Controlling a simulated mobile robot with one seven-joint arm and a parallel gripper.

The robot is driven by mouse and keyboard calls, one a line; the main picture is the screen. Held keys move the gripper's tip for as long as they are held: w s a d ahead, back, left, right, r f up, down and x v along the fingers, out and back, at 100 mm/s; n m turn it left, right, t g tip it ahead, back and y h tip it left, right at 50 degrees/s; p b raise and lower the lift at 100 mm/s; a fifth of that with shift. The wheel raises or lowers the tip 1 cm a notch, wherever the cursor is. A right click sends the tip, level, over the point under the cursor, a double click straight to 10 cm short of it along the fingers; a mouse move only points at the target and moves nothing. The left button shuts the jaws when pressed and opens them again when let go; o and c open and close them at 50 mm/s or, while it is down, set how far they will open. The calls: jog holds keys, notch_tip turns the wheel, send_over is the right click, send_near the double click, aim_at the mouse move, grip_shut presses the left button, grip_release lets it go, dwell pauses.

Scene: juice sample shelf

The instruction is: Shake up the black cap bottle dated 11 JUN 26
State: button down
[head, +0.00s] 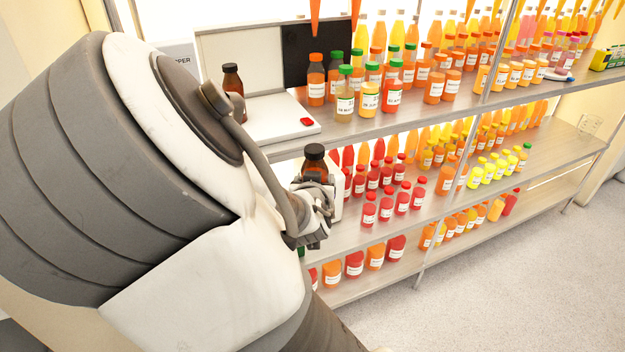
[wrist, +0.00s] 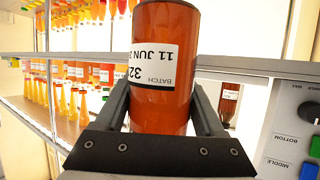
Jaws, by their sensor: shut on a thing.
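My gripper (head: 316,190) is shut on a brown-orange bottle with a black cap (head: 315,160), held in front of the shelves with its cap up in the head view. In the wrist view the bottle (wrist: 165,100) stands between both fingers of my gripper (wrist: 160,112). Its white label (wrist: 155,65) appears upside down there and reads BATCH, a number starting 32 and 11 JUN 2, with the end cut off by the bottle's curve. A second dark bottle with a black cap (head: 232,80) stands on the upper shelf at the left.
A white device with a red button (head: 307,122) and a black panel sits on the upper shelf (head: 385,122). Several orange, yellow and red bottles stand right of it. More bottles fill the lower shelves. A control panel (wrist: 290,130) with green and blue buttons shows at right in the wrist view.

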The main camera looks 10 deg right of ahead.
jog(key=shift+s+r, duration=0.2)
jog(key=shift+s, duration=0.3)
jog(key=w+a, duration=0.1)
jog(key=w, duration=0.6)
jog(key=shift+s+d, duration=0.2)
jog(key=shift+s, duration=1.05)
jog(key=shift+s+d, duration=0.15)
jog(key=shift+s, duration=1.05)
jog(key=shift+s+d, duration=0.2)
jog(key=shift+s, duration=1.05)
jog(key=shift+w+f, duration=0.2)
jog(key=shift+w, duration=0.2)
jog(key=shift+s, duration=0.15)
